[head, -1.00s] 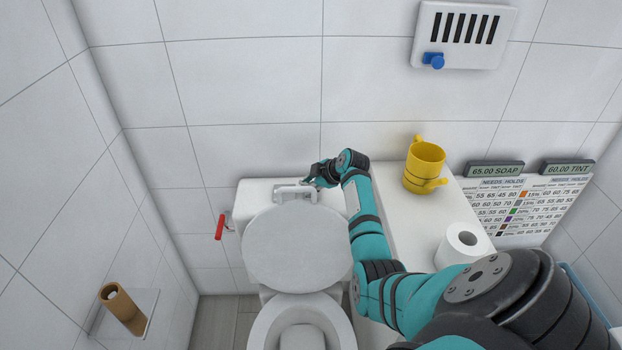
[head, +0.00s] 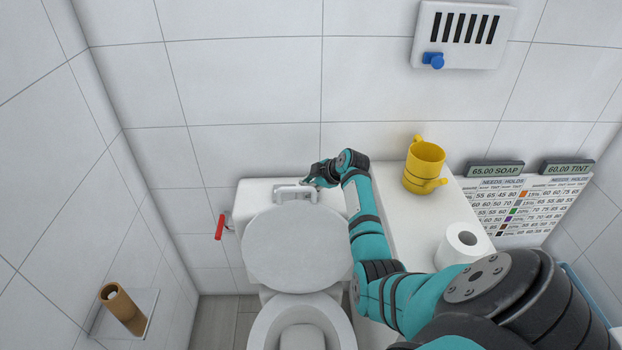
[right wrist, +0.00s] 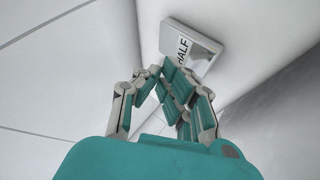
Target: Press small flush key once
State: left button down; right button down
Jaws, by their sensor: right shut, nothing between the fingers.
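The toilet (head: 298,247) stands below the back wall with its lid raised against the white cistern (head: 258,190). A flush plate with a raised frame (head: 288,193) sits on the cistern top. In the head view my right gripper (head: 308,182) is small, at the right of the plate. My left gripper is not in view.
A white counter (head: 405,225) right of the toilet bears a yellow two-handled cup (head: 424,166) and a paper roll (head: 463,243). A red lever (head: 220,227) is on the cistern's left side. A wall vent with a blue knob (head: 433,60) is above.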

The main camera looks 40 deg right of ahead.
jog(key=shift+f, duration=0.1)
jog(key=shift+f+b, duration=0.3)
jog(key=shift+b, duration=0.05)
jog(key=shift+f+b, duration=0.55)
jog(key=shift+f, duration=0.2)
dwell(0.6)
jog(key=shift+r, duration=0.1)
jog(key=shift+r+p, duration=0.9)
jog(key=shift+r, duration=0.1)
notch_tip(320, 180, up, 5)
jog(key=p, duration=0.4)
jog(key=shift+r, duration=0.1)
